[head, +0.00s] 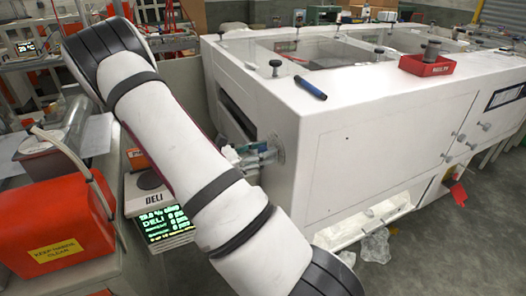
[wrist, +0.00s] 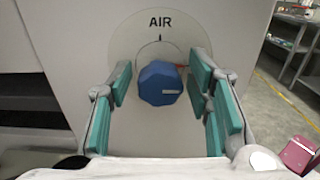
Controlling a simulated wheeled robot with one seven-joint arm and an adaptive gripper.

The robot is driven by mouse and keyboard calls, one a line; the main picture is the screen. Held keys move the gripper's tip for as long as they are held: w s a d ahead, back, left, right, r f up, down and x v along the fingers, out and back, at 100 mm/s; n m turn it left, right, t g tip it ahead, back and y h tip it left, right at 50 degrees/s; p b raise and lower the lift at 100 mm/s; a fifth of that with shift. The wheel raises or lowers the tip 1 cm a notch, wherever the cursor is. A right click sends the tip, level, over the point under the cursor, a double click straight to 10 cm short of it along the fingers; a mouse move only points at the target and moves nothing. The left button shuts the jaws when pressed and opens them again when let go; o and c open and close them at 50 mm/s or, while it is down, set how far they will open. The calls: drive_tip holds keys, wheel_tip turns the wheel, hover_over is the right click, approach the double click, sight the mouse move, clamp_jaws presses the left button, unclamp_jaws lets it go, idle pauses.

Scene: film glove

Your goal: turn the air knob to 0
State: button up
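The air knob (wrist: 160,83) is blue and many-sided, on a round grey plate (wrist: 125,40) marked "AIR" in the wrist view. A small dark pointer mark stands above the knob. A short white line lies on the knob's face, toward the right, and a bit of orange-red shows at its upper right edge. My gripper (wrist: 161,76) is open, with one teal-padded finger on each side of the knob and a visible gap to both. In the head view my gripper (head: 262,153) is at the end face of the white machine; the knob is hidden there. No "0" is readable.
The white machine (head: 375,150) carries a blue marker (head: 310,87) and a red tray (head: 427,66) on top. A lit display (head: 167,224) and an orange box (head: 62,222) stand left of my arm. A dark opening (wrist: 30,115) lies left of the plate.

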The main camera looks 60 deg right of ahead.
drive_tip(key=c, duration=0.8)
drive_tip(key=shift+n, duration=0.4)
drive_tip(key=n+p, duration=0.1)
drive_tip(key=n, duration=0.2)
drive_tip(key=shift+n, duration=0.4)
drive_tip(key=n, duration=0.4)
drive_tip(key=shift+p, duration=0.35)
drive_tip(key=n, duration=0.5)
drive_tip(key=shift+w, duration=0.1)
drive_tip(key=shift+f+n, duration=0.1)
drive_tip(key=shift+n, duration=2.2)
